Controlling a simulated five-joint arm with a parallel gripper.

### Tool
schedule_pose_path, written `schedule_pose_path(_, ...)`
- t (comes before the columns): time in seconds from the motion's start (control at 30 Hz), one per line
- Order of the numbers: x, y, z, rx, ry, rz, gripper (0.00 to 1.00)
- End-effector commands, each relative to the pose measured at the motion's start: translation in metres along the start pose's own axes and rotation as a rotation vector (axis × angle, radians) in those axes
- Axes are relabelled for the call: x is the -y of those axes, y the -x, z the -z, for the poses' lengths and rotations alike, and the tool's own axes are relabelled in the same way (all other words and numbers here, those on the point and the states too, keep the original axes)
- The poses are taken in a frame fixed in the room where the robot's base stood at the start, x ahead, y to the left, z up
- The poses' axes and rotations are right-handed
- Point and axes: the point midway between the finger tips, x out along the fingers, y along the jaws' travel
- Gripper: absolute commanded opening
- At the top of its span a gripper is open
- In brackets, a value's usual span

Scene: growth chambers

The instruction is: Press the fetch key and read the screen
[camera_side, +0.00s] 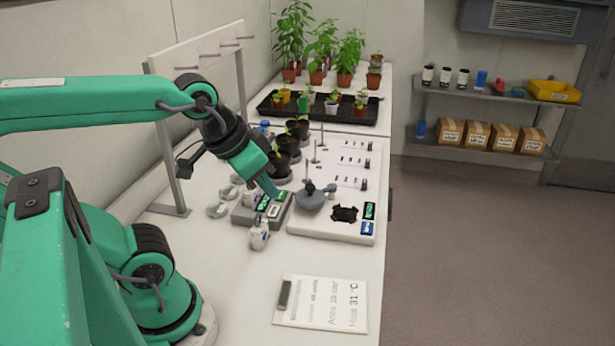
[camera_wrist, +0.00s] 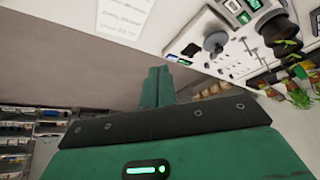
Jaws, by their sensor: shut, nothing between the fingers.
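A small grey box (camera_side: 241,216) stands on the bench in the side view, with a dark screen with green characters (camera_side: 264,202) and a pale key-like patch (camera_side: 274,210) on its top. Its lettering is too small to read, so I cannot tell which part is the fetch key. My gripper (camera_side: 272,193) is shut and empty, its tip pointing down over the box. I cannot tell whether it touches. In the wrist view my gripper (camera_wrist: 157,86) shows its fingers together, and a box with lit green patches (camera_wrist: 238,10) is at the top right.
A white board (camera_side: 330,228) with pegs, a round grey device (camera_side: 312,200) and a second green display (camera_side: 369,210) lies right of the box. A small white bottle (camera_side: 259,233) stands in front. Dark pots (camera_side: 290,146) are behind. A clipboard (camera_side: 320,303) lies nearer.

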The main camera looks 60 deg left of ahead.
Motion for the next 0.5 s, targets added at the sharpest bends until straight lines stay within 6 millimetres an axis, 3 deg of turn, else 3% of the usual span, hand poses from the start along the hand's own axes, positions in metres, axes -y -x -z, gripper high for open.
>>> schedule_pose_path(0.5, 0.0041, -0.0044, 0.0039, -0.003, 0.036, 0.008, 0.0)
